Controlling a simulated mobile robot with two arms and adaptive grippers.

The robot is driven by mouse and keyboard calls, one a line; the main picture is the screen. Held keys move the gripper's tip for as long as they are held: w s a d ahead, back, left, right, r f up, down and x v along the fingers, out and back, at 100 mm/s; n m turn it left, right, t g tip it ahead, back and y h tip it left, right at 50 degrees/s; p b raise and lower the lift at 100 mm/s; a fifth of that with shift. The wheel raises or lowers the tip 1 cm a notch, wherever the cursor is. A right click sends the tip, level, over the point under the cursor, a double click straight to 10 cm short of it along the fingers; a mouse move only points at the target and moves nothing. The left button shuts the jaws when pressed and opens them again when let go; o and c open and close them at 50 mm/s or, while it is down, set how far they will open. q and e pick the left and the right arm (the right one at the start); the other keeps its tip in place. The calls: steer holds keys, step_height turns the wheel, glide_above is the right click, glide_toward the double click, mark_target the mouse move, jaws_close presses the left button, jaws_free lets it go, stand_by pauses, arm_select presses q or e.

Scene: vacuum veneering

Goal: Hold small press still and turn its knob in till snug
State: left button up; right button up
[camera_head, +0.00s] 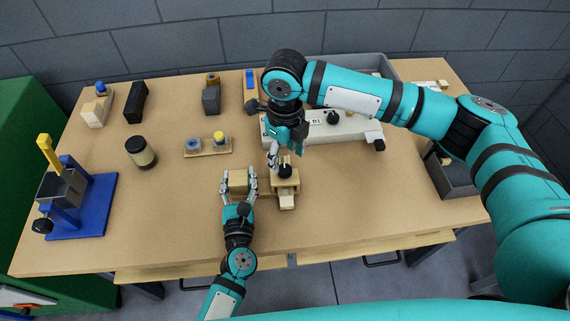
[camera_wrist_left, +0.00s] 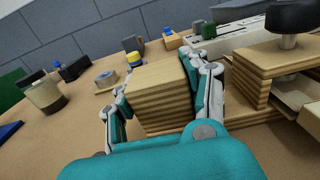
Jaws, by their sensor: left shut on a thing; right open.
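The small press (camera_head: 286,186) is a plywood frame with a black knob (camera_head: 285,171) on top, standing near the front middle of the table. In the left wrist view the press (camera_wrist_left: 270,68) and its knob (camera_wrist_left: 282,16) are at the right. My left gripper (camera_head: 239,184) is shut on a layered plywood block (camera_wrist_left: 160,95) just left of the frame; a low wooden strip seems to join them. My right gripper (camera_head: 281,158) is open, pointing down directly above the knob. Whether its fingers touch the knob I cannot tell.
A long white device (camera_head: 335,128) lies behind the press. A wooden tray (camera_head: 208,153) with two small containers, a dark-lidded jar (camera_head: 141,152) and a blue stand (camera_head: 100,205) are to the left. A dark bin (camera_head: 455,178) is at the right. The front left tabletop is clear.

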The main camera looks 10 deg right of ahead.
mark_target(285, 169)
steer(key=shift+f, duration=2.35)
steer(key=c, duration=1.2)
